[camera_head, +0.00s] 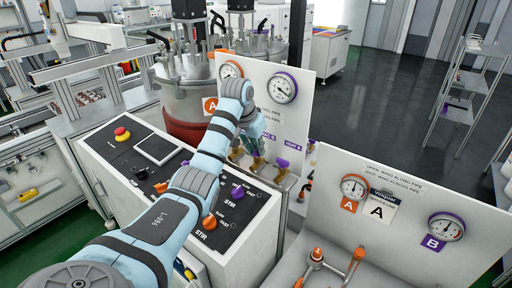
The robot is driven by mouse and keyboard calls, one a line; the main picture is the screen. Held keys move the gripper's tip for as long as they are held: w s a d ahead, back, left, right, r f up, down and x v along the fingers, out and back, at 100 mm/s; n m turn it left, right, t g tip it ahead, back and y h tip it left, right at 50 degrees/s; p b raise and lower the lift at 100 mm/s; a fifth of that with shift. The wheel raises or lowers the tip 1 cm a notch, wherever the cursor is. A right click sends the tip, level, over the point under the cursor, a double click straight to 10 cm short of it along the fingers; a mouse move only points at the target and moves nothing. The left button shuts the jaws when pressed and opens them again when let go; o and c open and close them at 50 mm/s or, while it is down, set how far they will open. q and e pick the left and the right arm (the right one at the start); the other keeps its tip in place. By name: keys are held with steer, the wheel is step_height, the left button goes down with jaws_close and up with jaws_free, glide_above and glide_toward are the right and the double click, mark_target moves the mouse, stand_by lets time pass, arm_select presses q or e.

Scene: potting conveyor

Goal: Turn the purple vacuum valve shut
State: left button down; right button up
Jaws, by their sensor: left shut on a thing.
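My left gripper (258,149) reaches down in front of the white gauge panel (308,92), beside the purple VAC B label (270,137). It is shut on the purple vacuum valve there, and the gripper and wrist hide most of that valve. How far its handle is turned cannot be seen. To the right, a second valve with a purple handle (282,163) stands under the purple VENT B label (293,144). My right gripper is out of view.
A control box (252,207) with orange and purple STIR knobs lies under my left arm. Metal tanks (180,95) stand behind. A second gauge panel (400,240) stands front right, with an orange-handled valve (316,254) before it.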

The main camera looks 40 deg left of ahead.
arm_select(q)
steer(key=n, duration=0.2)
steer(key=n+y, duration=0.1)
steer(key=n, duration=0.1)
steer(key=n+g+y, duration=0.1)
steer(key=n, duration=0.1)
steer(key=shift+d+n, duration=0.3)
steer(key=n+g+y, duration=0.1)
steer(key=n, duration=0.2)
steer(key=shift+d+f+n, duration=0.1)
steer(key=shift+n, duration=0.2)
steer(key=shift+w+f+n+g+y, duration=0.1)
steer(key=shift+n+g+y, duration=0.2)
steer(key=shift+n+g, duration=0.9)
steer(key=shift+n+t, duration=0.4)
steer(key=shift+n, duration=0.2)
steer(key=c, duration=1.7)
jaws_free()
steer(key=shift+w, duration=0.1)
